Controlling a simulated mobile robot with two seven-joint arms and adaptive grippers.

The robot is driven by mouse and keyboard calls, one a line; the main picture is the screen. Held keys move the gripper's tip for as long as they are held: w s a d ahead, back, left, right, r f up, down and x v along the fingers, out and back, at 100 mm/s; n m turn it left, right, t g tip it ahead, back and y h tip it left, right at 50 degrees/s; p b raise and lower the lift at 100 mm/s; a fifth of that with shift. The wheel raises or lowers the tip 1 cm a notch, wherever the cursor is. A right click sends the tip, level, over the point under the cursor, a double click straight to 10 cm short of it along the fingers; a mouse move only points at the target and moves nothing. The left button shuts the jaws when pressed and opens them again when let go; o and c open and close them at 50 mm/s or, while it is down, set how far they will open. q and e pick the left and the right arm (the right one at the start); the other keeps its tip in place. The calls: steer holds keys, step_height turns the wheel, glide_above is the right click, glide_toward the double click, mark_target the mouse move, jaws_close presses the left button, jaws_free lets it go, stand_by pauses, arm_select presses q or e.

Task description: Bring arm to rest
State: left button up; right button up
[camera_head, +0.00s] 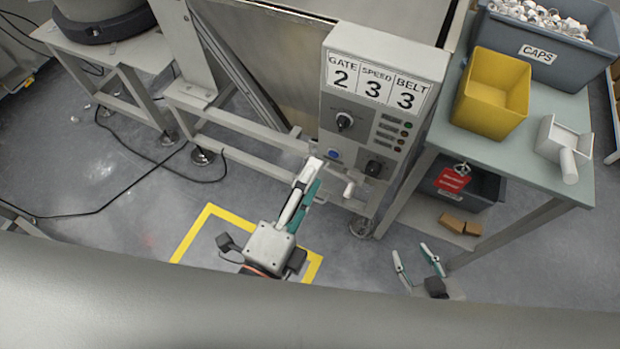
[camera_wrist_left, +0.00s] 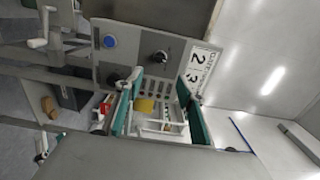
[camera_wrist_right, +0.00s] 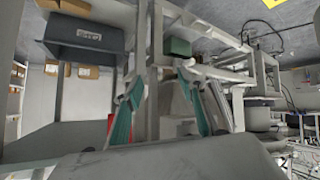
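My left gripper (camera_head: 314,166) is in front of the lower part of the control panel (camera_head: 338,105), near its blue button (camera_head: 334,155); whether it touches is unclear. In the left wrist view, its fingers (camera_wrist_left: 160,82) stand apart with nothing held between them. My right gripper (camera_head: 415,250) is low at the bottom right, in front of the bench. Its fingers are spread and empty, and they also show apart in the right wrist view (camera_wrist_right: 160,82).
The panel has black knobs and cards reading gate 2, speed 3, belt 3. A bench (camera_head: 516,163) at right holds a yellow bin (camera_head: 490,100), a grey caps crate (camera_head: 535,50) and a white scoop-like container (camera_head: 562,140). A dark bin (camera_head: 490,193) sits below. Yellow tape (camera_head: 192,232) marks the floor.

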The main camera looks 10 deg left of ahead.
stand_by(0.4)
arm_select(q)
steer(key=s+a+f+n+g+y+p, duration=0.1)
steer(key=s+a+f+n+g+p, duration=0.1)
steer(key=a+f+n, duration=0.6)
steer(key=s+a+f+n+g+y+p, duration=0.2)
steer(key=a+f+n+g+p, duration=0.2)
steer(key=a+f+n, duration=0.4)
step_height(320, 180, down, 3)
steer(key=shift+s+f+n+g+p, duration=0.15)
steer(key=shift+s+n+g+p, duration=0.15)
steer(key=shift+n+p, duration=0.3)
arm_select(e)
steer(key=shift+m, duration=0.3)
steer(key=r, duration=0.1)
steer(key=a+r, duration=0.1)
steer(key=r, duration=0.3)
steer(key=shift+s+a+r, duration=0.1)
steer(key=shift+s+a, duration=0.15)
steer(key=shift+a, duration=0.1)
arm_select(q)
steer(key=shift+a, duration=0.1)
